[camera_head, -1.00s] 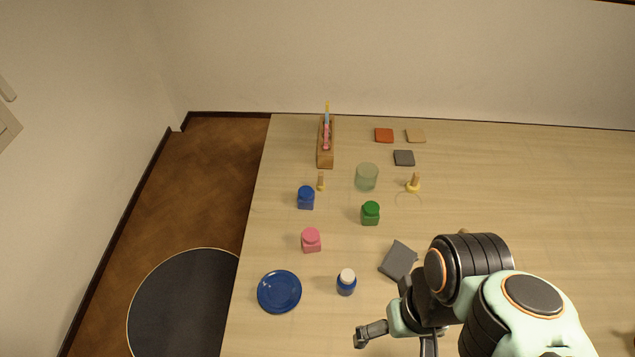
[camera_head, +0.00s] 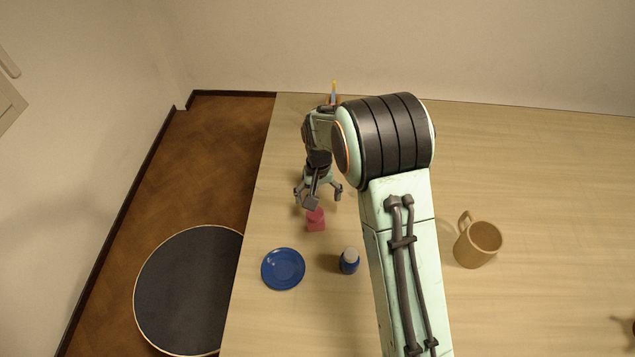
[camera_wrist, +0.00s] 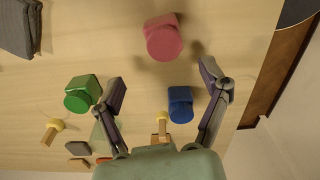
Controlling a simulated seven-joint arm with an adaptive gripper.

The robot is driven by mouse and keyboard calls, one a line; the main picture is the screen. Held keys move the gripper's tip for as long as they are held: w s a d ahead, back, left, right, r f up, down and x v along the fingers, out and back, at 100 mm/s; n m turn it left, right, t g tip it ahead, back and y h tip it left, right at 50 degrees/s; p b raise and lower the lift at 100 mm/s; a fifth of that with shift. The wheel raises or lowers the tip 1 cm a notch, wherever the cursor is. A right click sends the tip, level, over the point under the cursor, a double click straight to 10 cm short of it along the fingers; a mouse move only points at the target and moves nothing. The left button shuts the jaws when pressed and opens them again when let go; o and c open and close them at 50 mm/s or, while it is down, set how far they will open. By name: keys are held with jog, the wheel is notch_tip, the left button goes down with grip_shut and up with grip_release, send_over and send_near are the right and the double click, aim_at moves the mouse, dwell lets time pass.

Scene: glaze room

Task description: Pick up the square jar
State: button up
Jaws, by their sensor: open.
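The pink jar also shows in the head view (camera_head: 315,221), upright on the table just in front of my gripper (camera_head: 318,191). My gripper is open and empty above the table. In the wrist view its fingers (camera_wrist: 163,83) are spread, with the blue jar between them in the picture and the pink jar beyond the tips. My arm hides the blue and green jars in the head view.
A blue plate (camera_head: 283,269) and a white-lidded blue bottle (camera_head: 349,262) stand in front of the pink jar. A tan mug (camera_head: 478,244) stands right of my arm. Yellow-based wooden-handled tools (camera_wrist: 55,129) and a grey folded piece (camera_wrist: 17,25) lie nearby. The table's right side is largely clear.

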aim_at(315, 213)
jog(key=f, duration=0.7)
jog(key=shift+s+a+f, duration=0.3)
jog(key=shift+s+f, duration=0.1)
jog(key=c, duration=1.3)
